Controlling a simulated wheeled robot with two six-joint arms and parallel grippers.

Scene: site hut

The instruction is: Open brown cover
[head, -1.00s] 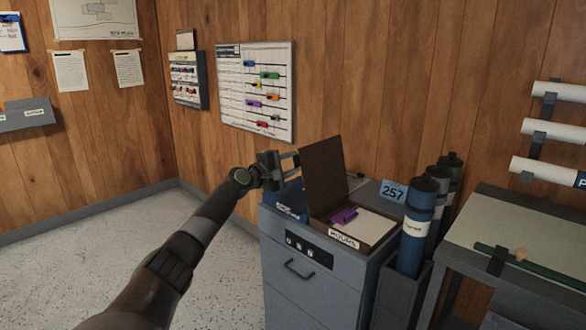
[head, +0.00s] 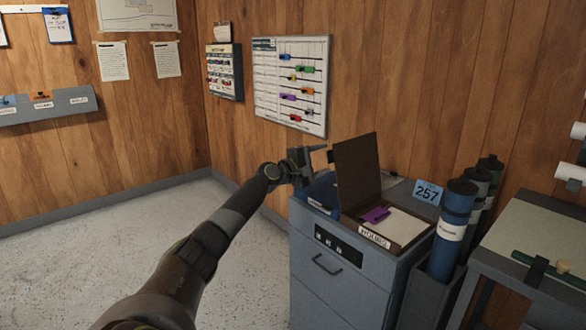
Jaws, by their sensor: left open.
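The brown cover (head: 358,173) stands raised, roughly upright, on a shallow brown box (head: 405,233) on top of the grey cabinet. The box is open and holds white paper (head: 393,224) and a purple clip (head: 376,215). A label on its front edge seems to read "HOURS". My left gripper (head: 318,162) is open, just left of the raised cover near its upper part. Whether a finger touches the cover I cannot tell. My right gripper is not in view.
The grey cabinet (head: 335,290) has a drawer handle. A blue tray (head: 322,194) sits left of the box. A blue "257" card (head: 427,193) and dark tubes (head: 455,222) stand to the right, beside a table (head: 545,240). Floor at left is clear.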

